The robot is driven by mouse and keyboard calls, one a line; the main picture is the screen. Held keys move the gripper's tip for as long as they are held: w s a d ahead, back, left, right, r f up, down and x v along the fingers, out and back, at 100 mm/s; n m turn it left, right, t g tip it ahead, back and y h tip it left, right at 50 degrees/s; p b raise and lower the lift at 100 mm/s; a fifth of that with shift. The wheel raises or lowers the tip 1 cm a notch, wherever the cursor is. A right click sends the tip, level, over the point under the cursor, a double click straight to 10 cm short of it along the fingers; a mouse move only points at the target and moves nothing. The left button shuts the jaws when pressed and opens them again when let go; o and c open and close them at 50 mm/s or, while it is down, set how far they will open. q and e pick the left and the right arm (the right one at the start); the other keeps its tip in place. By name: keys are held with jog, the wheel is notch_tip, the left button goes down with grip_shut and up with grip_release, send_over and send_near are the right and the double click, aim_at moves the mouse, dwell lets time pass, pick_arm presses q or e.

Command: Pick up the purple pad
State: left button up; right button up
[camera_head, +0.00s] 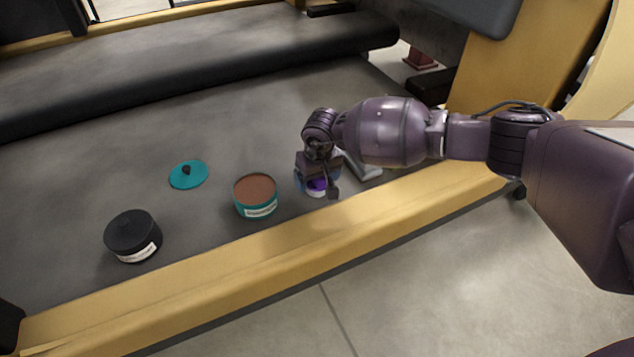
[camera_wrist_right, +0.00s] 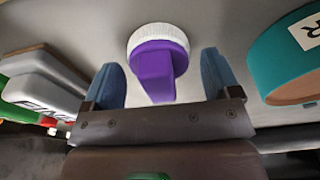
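The purple pad (camera_head: 317,184) lies on the grey seat, mostly hidden behind my right gripper in the head view. In the right wrist view the pad (camera_wrist_right: 155,66) shows a purple grip on a round white base. My right gripper (camera_wrist_right: 162,80) is open, with one blue finger on each side of the pad's purple grip. A gap shows between the pad and each finger. In the head view my right gripper (camera_head: 316,180) points down at the pad. My left gripper is not in view.
A teal tin with a brown top (camera_head: 256,194) stands close left of the pad. A teal lid (camera_head: 188,174) and a black tin (camera_head: 133,236) lie further left. A pale grey object (camera_head: 363,166) is just right of my gripper. A yellow wooden edge (camera_head: 270,262) runs along the front.

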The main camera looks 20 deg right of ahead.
jog(key=c, duration=0.8)
jog(key=shift+o, duration=0.2)
notch_tip(320, 180, up, 20)
jog(key=p, duration=0.5)
